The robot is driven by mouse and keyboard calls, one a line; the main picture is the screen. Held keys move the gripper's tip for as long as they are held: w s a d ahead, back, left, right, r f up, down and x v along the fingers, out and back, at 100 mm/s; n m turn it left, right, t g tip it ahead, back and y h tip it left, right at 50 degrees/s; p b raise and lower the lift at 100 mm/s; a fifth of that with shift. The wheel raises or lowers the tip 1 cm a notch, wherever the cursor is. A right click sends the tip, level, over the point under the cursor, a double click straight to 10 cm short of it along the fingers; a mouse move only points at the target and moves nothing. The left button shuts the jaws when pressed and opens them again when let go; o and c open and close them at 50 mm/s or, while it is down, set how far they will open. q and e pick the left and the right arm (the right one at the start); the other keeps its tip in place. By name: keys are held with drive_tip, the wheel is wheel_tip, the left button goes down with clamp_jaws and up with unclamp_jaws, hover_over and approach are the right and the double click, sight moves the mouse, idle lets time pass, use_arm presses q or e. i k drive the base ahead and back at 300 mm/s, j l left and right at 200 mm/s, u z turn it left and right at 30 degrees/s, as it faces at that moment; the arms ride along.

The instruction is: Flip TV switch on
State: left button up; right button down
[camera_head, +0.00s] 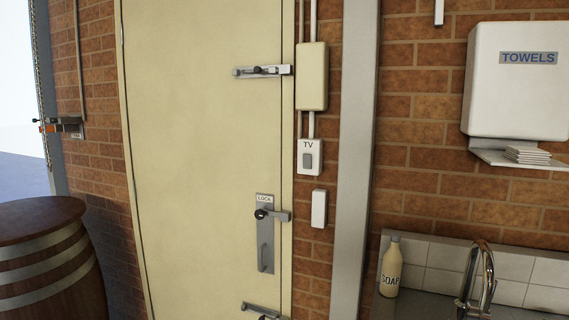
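The TV switch (310,157) is a white wall plate marked "TV" with a grey rocker in its middle. It is on the brick strip just right of the cream door, below a cream box. I cannot tell from this view whether the rocker is on or off. Neither of my grippers shows in the head view.
The cream door (200,150) has bolts and a lock plate (265,245). A cream box (312,76) and a blank white plate (319,208) flank the switch above and below. A barrel (45,265) stands left; a towel dispenser (515,85), soap bottle (390,268) and tap (487,270) are right.

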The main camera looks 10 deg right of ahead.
sight(307, 158)
drive_tip(key=i+j+z, duration=0.15)
drive_tip(key=i+j, duration=0.3)
drive_tip(key=i+j+z, duration=0.2)
drive_tip(key=i+j, duration=0.25)
drive_tip(key=i+j+z, duration=0.15)
drive_tip(key=i+j, duration=0.25)
drive_tip(key=j, duration=0.3)
